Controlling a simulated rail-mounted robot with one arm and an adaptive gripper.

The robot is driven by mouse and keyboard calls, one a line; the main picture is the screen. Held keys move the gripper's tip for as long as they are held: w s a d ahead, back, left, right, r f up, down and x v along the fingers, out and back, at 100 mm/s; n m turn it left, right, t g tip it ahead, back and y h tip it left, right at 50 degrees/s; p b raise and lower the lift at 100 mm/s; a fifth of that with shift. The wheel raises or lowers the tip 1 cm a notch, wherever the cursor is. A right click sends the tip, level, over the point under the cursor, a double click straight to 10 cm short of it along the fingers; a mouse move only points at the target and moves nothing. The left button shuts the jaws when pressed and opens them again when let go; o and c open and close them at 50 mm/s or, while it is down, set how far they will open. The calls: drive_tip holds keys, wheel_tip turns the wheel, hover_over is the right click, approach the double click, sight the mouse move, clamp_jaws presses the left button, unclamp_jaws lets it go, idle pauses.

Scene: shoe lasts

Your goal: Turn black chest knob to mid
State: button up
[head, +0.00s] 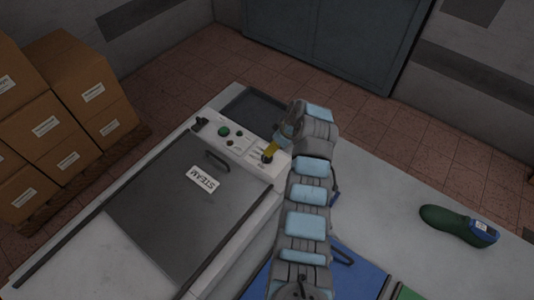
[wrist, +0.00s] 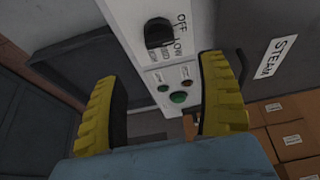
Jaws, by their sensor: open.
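The black knob (wrist: 158,33) is on the white control panel (wrist: 140,12) of the steam chest, at the top of the wrist view. Printed words beside it include OFF and LOW; the others are too small to read surely. I cannot tell which mark it points to. In the head view the knob (head: 267,158) shows small at the panel's near right end. My gripper (wrist: 158,70) is open and empty, its two yellow fingers spread wide with the knob beyond their tips. In the head view my gripper (head: 272,148) is close to the knob, partly hidden by my arm.
The chest's grey lid (head: 165,225) has a handle and a STEAM label. A green button (head: 224,131) and small lamps sit along the panel. A dark tray (head: 252,106) lies behind. A green shoe last (head: 450,222) is on the bench right. Cartons (head: 75,90) stand left.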

drive_tip(key=shift+x, duration=3.7)
drive_tip(key=b+x, duration=0.2)
drive_tip(key=b, duration=0.1)
drive_tip(key=shift+a+f, duration=0.1)
drive_tip(key=shift+f, duration=0.3)
drive_tip(key=c, duration=1.2)
